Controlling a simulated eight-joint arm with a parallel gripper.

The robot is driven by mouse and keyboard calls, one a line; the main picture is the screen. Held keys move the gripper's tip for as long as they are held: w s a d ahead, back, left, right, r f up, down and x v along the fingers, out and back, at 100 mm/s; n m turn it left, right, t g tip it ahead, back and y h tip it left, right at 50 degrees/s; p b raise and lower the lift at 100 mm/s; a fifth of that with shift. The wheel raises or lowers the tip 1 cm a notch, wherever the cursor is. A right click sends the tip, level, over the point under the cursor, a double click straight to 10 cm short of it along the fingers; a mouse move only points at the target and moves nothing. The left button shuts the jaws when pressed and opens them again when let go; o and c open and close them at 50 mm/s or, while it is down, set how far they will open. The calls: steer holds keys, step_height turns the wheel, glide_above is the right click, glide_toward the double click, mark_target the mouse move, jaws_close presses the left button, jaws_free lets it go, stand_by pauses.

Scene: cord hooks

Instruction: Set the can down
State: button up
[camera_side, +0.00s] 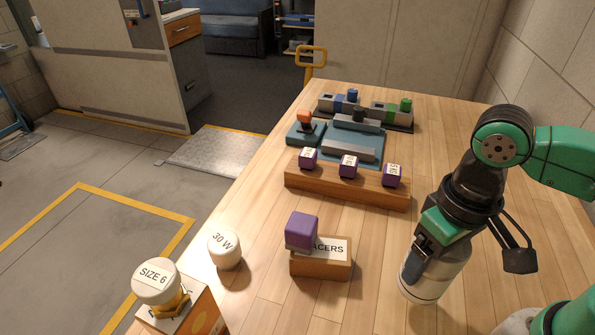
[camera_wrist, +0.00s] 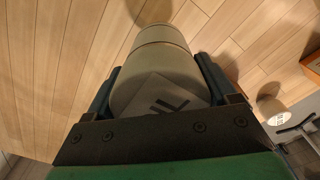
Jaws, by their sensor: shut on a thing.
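The can (camera_side: 432,278) is a grey-white cylinder with a pale lower band, at the right of the wooden table in the side view. My gripper (camera_side: 432,248) is above and around its upper part, shut on it. In the wrist view the can (camera_wrist: 152,75) lies between the two fingers of my gripper (camera_wrist: 155,90), with part of a dark-lettered label showing. The can looks upright or nearly so. Its base is close to the table top, but I cannot tell whether it touches.
A wooden box labelled "...ACERS" (camera_side: 320,265) with a purple block (camera_side: 301,231) stands left of the can. A wooden rack (camera_side: 345,187) with purple blocks is behind. A "30 W" cylinder (camera_side: 225,250) and "SIZE 6" container (camera_side: 157,283) are further left. Bare table (camera_side: 385,240) lies between box and can.

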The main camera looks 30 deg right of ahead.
mark_target(425, 276)
steer(key=shift+f, duration=2.15)
steer(key=shift+f, duration=0.1)
steer(key=o, duration=1.4)
step_height(425, 276, up, 12)
steer(key=shift+f, duration=0.2)
steer(key=shift+r, duration=0.15)
steer(key=w+d+f+t, duration=0.1)
steer(key=w+d+t, duration=0.1)
steer(key=w, duration=0.1)
steer(key=w+d+t, duration=0.2)
steer(key=w+d, duration=0.1)
steer(key=w+d+f+t, duration=0.1)
steer(key=w+d+t, duration=0.2)
steer(key=shift+w+f, duration=0.2)
steer(key=shift+f, duration=0.1)
